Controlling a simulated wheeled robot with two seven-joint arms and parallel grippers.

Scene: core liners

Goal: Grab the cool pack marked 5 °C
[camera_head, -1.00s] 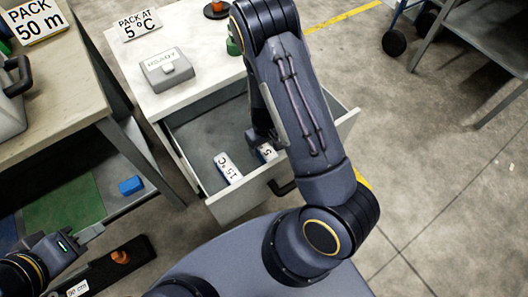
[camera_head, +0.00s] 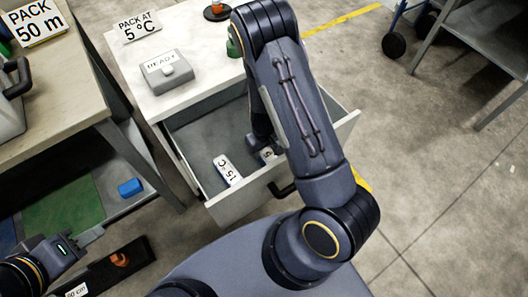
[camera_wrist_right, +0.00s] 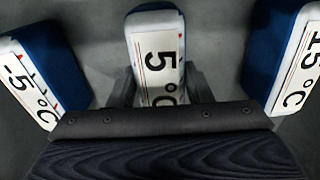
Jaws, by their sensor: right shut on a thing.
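The cool pack marked 5 °C (camera_wrist_right: 158,58) is white-topped with blue sides and stands between the two fingers of my right gripper (camera_wrist_right: 162,90), which is shut on it. In the head view this pack (camera_head: 267,154) is mostly hidden by my right arm, inside the open drawer (camera_head: 240,205). The pack marked 15 °C (camera_wrist_right: 296,65) is to its right in the wrist view and also shows in the head view (camera_head: 227,169). A pack marked -5 °C (camera_wrist_right: 32,75) is to its left. My left gripper (camera_head: 92,235) is at the lower left; its finger opening is unclear.
A table (camera_head: 75,85) with a PACK 50 m sign (camera_head: 34,22) stands at left.

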